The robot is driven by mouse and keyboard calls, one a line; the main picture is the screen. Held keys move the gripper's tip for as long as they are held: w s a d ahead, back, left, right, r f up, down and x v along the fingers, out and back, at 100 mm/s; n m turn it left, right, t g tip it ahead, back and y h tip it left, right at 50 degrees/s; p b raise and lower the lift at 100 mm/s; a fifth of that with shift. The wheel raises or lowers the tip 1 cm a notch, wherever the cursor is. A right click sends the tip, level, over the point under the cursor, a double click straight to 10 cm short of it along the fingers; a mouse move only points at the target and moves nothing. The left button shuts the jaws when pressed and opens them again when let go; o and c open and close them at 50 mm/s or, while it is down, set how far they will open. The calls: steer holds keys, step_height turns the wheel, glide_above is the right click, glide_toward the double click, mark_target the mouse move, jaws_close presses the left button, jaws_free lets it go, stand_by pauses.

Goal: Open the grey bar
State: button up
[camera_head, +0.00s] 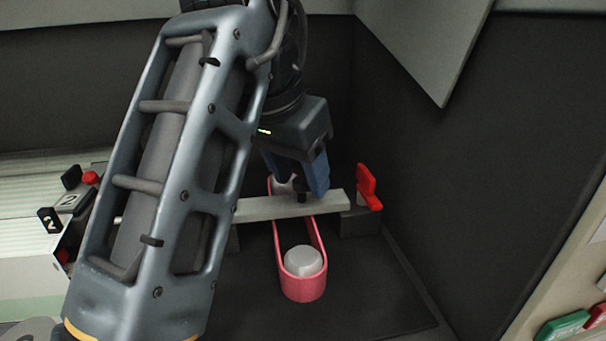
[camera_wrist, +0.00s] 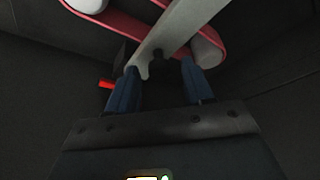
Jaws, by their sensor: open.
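The grey bar (camera_head: 285,207) lies across a pink loop-shaped holder in the head view, its right end near a red handle (camera_head: 368,187). My gripper (camera_head: 301,190) is above the bar's right half, fingers pointing down. In the wrist view the grey bar (camera_wrist: 172,30) runs diagonally past the open fingertips (camera_wrist: 160,75), with a small dark knob on it between them. The fingers look apart from each other. I cannot tell whether either finger touches the bar. My arm hides the bar's left part in the head view.
The pink holder (camera_head: 303,291) contains a white cylinder (camera_head: 303,261) in front of the bar. Dark walls stand behind and to the right. A numbered block (camera_head: 62,210) with red and black parts is at the left. Green and red pieces (camera_head: 562,326) lie at the lower right.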

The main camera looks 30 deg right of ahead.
jaws_close()
stand_by(0.6)
